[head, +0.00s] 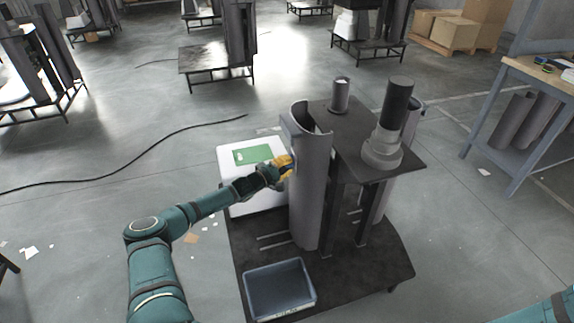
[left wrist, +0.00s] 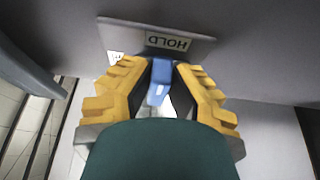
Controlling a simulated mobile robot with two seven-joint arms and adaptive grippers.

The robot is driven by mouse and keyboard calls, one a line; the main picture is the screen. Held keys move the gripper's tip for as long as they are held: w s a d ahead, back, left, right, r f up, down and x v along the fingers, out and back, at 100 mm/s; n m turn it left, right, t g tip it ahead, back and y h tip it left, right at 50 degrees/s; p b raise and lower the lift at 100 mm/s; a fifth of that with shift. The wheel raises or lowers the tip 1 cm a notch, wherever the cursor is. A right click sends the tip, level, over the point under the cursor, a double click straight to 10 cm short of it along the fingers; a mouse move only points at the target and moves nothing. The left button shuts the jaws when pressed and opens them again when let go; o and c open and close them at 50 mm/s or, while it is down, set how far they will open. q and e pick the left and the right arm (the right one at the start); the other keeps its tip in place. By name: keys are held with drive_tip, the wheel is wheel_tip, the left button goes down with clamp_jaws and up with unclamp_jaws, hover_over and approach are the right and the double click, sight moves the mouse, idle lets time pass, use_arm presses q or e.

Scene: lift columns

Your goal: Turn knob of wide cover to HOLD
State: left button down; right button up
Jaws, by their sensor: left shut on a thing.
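The wide cover (head: 311,195) is a tall grey curved shell standing upright on the dark cart. My left gripper (head: 287,168) is at its left side, with yellow fingers. In the left wrist view the left gripper (left wrist: 162,85) is shut on a blue knob (left wrist: 161,75), one finger on each side. The knob sits on a grey plate (left wrist: 125,32). A HOLD label (left wrist: 168,42) on the plate appears upside down, just above the knob. A white mark shows on the knob's lower end, away from HOLD. Another label is partly hidden by the left finger. My right gripper is out of view.
A white box with a green panel (head: 252,156) stands left of the cover. A blue-grey bin (head: 279,290) is on the cart's front. A dark column (head: 391,120) stands on the upper plate, right of the cover. Floor to the left is mostly open, with a black cable (head: 130,162).

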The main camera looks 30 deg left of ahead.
use_arm(q)
drive_tip(key=shift+w+r, duration=0.15)
drive_tip(key=shift+r, duration=0.1)
idle(0.3)
drive_tip(key=c, duration=1.1)
unclamp_jaws()
drive_tip(key=shift+o, duration=1)
drive_tip(key=shift+w+f, duration=0.15)
drive_tip(key=shift+f, duration=0.05)
drive_tip(key=v, duration=1.2)
drive_tip(key=shift+f, duration=0.1)
